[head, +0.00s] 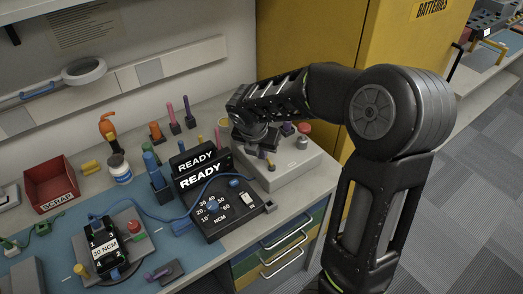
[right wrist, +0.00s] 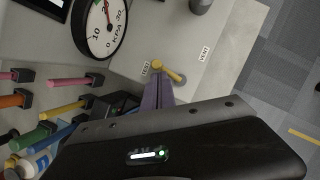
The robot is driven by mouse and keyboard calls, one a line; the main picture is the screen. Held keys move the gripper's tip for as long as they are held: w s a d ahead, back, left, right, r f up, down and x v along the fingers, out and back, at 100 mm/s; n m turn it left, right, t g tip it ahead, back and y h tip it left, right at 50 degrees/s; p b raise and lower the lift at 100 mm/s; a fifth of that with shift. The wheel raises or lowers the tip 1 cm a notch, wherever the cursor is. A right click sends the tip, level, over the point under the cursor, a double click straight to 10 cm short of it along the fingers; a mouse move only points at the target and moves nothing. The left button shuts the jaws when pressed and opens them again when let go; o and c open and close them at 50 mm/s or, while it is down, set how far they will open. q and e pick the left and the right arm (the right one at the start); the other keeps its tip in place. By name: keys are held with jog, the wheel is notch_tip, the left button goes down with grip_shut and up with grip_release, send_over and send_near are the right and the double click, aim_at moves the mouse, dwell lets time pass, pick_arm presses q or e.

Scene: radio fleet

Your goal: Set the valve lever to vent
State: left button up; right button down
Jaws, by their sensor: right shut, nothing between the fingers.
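The valve lever (right wrist: 168,70) is a short yellow handle on the light grey test box, between two small white labels, in the right wrist view. The left label is too small to read surely. My right gripper (head: 262,154) is over the box in the head view, pointing down, shut and empty. Its purple fingers (right wrist: 158,94) are right beside the lever in the right wrist view; I cannot tell whether they touch it. My left gripper is out of view.
A round KPA gauge (right wrist: 100,28) is on the box. A black NCM tester (head: 218,207) with READY displays stands left of the box. A red scrap bin (head: 48,184) and several upright coloured tools are farther left. A yellow cabinet (head: 400,45) stands behind my right arm.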

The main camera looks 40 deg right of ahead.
jog(key=shift+w+d+m, duration=0.15)
jog(key=shift+d+m, duration=0.05)
jog(key=shift+m, duration=0.6)
dwell(0.4)
jog(key=shift+w+d+r+m+g+h+p, duration=0.1)
jog(key=shift+d+m+g+h+p, duration=0.15)
jog(key=shift+m, duration=0.25)
jog(key=shift+m+g+h+p, duration=0.1)
jog(key=shift+m+g+p, duration=0.05)
jog(key=shift+m+g, duration=0.3)
jog(key=m, duration=0.2)
jog(key=d+m+g+p, duration=0.1)
jog(key=shift+m, duration=0.35)
jog(key=m+g, duration=0.1)
jog(key=m, duration=0.1)
jog(key=d+m+p, duration=0.1)
jog(key=m, duration=0.1)
jog(key=shift+d+m+g, duration=0.1)
jog(key=shift+m+g, duration=0.2)
jog(key=shift+g, duration=0.1)
jog(key=shift+s+d+p, duration=0.25)
jog(key=shift+s+p, duration=0.05)
jog(key=shift+p, duration=0.05)
jog(key=shift+a, duration=0.15)
jog(key=shift+s+a, duration=0.4)
jog(key=shift+a, duration=0.15)
